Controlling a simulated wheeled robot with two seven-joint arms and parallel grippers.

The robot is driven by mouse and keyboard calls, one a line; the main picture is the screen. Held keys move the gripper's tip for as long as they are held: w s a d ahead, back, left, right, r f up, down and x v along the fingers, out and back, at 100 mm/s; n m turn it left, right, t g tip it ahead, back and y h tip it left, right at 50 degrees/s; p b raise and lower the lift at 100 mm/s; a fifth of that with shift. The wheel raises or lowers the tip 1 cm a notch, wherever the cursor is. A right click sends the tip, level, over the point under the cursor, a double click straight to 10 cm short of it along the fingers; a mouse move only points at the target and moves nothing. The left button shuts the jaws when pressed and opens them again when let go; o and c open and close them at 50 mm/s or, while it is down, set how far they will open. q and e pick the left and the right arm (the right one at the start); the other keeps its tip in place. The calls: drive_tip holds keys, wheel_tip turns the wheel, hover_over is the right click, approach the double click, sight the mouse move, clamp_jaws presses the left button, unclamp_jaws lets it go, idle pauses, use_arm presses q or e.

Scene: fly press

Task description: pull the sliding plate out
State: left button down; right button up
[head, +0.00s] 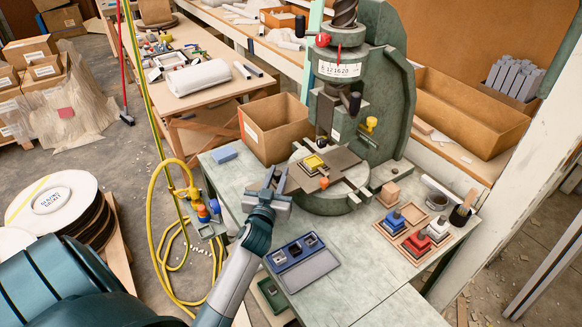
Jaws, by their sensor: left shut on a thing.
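The green fly press (385,75) stands on the grey-green bench, with its round table (325,203) below the ram. The grey sliding plate (340,160) lies on this table and carries a yellow square piece (314,162). An orange knob (324,183) is near its front. My left gripper (274,180) is at the left front edge of the round table, its fingers shut at the near side of the plate. The fingers hide the part they hold, so I cannot make out its shape. My right gripper is not in view.
A cardboard box (274,127) stands left of the press. A blue-grey tray (303,262) with small dies lies in front. A wooden tray (413,237) with blue and red-handled pieces is at right. A wooden block (389,194) sits nearby. The bench's front right is clear.

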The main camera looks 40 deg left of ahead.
use_arm(q)
drive_tip(key=s+a+p, duration=0.1)
drive_tip(key=s+a, duration=0.3)
drive_tip(key=s, duration=0.5)
drive_tip(key=shift+s+p, duration=0.4)
drive_tip(key=c, duration=1.5)
unclamp_jaws()
drive_tip(key=shift+c, duration=0.2)
drive_tip(key=b+v, duration=0.5)
drive_tip(key=v, duration=1.2)
drive_tip(key=shift+s, duration=0.2)
drive_tip(key=shift+d+f, duration=0.1)
drive_tip(key=shift+d, duration=0.05)
